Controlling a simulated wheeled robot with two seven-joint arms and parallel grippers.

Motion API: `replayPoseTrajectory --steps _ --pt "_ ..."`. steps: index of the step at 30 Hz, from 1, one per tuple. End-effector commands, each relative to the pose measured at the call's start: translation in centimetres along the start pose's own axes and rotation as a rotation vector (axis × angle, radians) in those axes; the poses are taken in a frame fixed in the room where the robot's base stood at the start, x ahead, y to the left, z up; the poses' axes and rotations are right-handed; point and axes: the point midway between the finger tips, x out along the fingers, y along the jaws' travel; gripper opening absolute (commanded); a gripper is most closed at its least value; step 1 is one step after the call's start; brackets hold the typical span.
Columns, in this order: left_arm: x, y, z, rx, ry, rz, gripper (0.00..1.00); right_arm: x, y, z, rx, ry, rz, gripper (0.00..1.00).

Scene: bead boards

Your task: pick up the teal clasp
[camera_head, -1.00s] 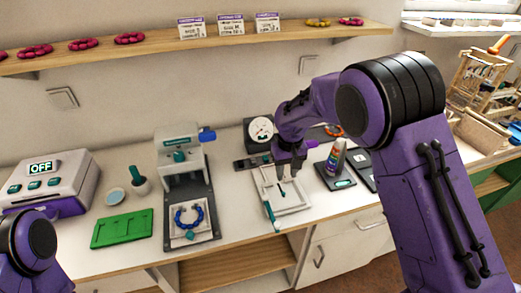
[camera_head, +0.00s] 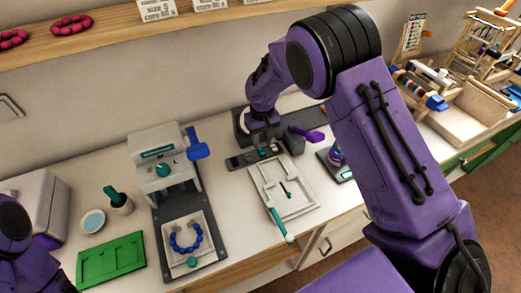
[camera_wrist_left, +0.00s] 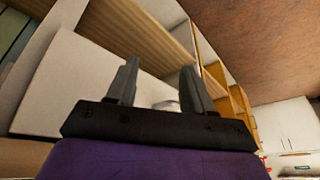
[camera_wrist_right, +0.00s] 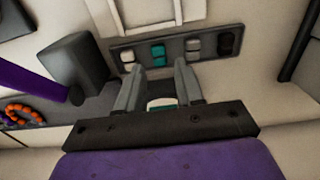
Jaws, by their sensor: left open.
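The teal clasp (camera_wrist_right: 157,54) lies in a dark strip (camera_wrist_right: 178,42) beside white, grey and black clasps in the right wrist view. In the head view the strip (camera_head: 240,162) lies behind the white tray, partly hidden by my right gripper (camera_head: 266,146). The right wrist view shows my right gripper (camera_wrist_right: 158,86) open, its two fingers apart with no clasp between them. The teal clasp appears beyond the fingertips. My left gripper (camera_wrist_left: 159,80) is open and empty, away from the bench top.
A white tray (camera_head: 262,187) with a thin teal piece stands in front of the strip. A press (camera_head: 163,165) with a blue bead bracelet (camera_head: 185,240) stands to the left. A dark block (camera_wrist_right: 74,62) and orange beads (camera_wrist_right: 22,114) are near my right gripper.

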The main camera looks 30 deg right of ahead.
Motion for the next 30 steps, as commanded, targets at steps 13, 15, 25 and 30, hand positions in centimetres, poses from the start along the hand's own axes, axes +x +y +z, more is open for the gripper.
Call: replayPoseTrajectory --steps 13,15,25,30 --pt "-1.7 -0.1 -0.8 0.000 0.001 0.001 0.52 5.6 0.1 -0.1 -0.004 0.000 0.000 0.36" --pt "-1.6 -0.1 -0.7 0.000 0.001 0.001 0.52 5.6 0.1 -0.1 -0.004 0.000 0.000 0.36" --pt "-1.6 -0.1 -0.7 0.000 0.001 0.001 0.52 5.6 0.1 -0.1 -0.003 0.000 0.000 0.00" --pt "-1.6 -0.1 -0.7 0.000 0.001 0.001 0.52 5.6 0.1 -0.1 -0.003 -0.001 0.000 0.00"
